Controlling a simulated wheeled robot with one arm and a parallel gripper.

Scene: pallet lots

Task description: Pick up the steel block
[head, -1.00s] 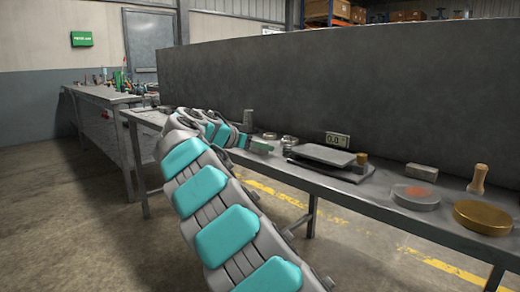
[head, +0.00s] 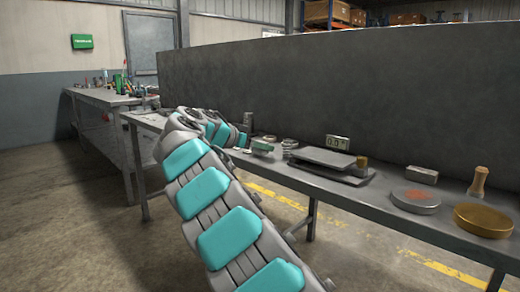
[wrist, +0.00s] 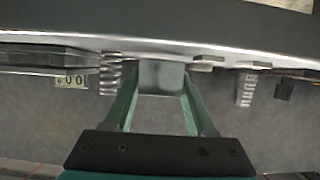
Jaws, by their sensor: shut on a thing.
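My gripper (wrist: 162,95) has green fingers that are closed on the steel block (wrist: 160,76), a plain grey block between the fingertips in the wrist view. In the head view my gripper (head: 262,147) is at the far part of the long bench, left of the scale. The block is too small or hidden to make out there. I cannot tell whether the block is clear of the bench top.
The bench (head: 385,210) carries a coil spring (head: 289,145), a scale (head: 325,157) with a display (head: 337,142), a grey block (head: 422,173), a wooden-handled piece (head: 478,182), a round tin (head: 415,198) and a gold disc (head: 485,219). A grey panel (head: 340,95) rises behind.

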